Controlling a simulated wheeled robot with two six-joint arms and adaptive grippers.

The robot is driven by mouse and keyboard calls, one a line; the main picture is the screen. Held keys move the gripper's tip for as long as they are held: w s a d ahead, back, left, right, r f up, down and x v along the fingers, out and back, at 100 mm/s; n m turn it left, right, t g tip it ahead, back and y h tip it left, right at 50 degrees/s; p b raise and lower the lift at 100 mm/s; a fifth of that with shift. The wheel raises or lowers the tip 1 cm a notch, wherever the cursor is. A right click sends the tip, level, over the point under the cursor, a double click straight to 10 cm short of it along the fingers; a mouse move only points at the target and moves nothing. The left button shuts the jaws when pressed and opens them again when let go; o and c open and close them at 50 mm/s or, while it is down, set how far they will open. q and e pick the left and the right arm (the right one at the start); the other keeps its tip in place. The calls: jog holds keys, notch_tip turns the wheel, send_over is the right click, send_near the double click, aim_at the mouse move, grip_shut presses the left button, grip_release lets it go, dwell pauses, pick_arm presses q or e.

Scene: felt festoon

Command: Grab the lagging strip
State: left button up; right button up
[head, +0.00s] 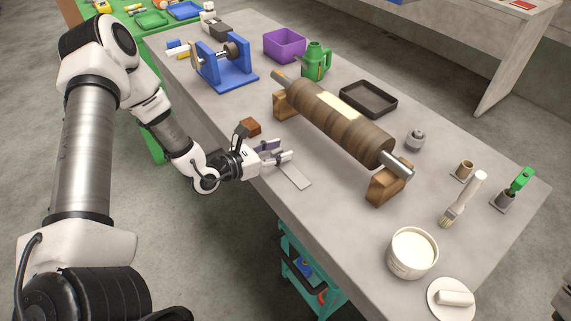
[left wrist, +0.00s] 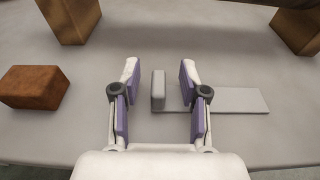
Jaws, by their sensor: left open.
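A flat pale grey strip, which I take as the lagging strip (head: 293,175), lies on the grey table near its left edge. In the left wrist view the strip (left wrist: 240,100) runs to the right, with a small upright grey block (left wrist: 158,88) at its left end. My left gripper (head: 284,151) is open over that end. In the left wrist view its fingers (left wrist: 160,85) stand on either side of the block, with gaps showing on both sides. The right finger hides part of the strip. My right gripper is not in view.
A brown block (head: 249,127) lies close to my left gripper. A wrapped roller (head: 340,121) rests on wooden cradles (head: 386,186) beyond it. A blue stand (head: 226,76), purple bin (head: 284,46), dark tray (head: 368,98), brush (head: 462,200) and white tub (head: 411,254) stand around.

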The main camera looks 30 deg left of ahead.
pick_arm(q)
jog(key=shift+a, duration=0.15)
jog(key=c, duration=0.4)
grip_shut()
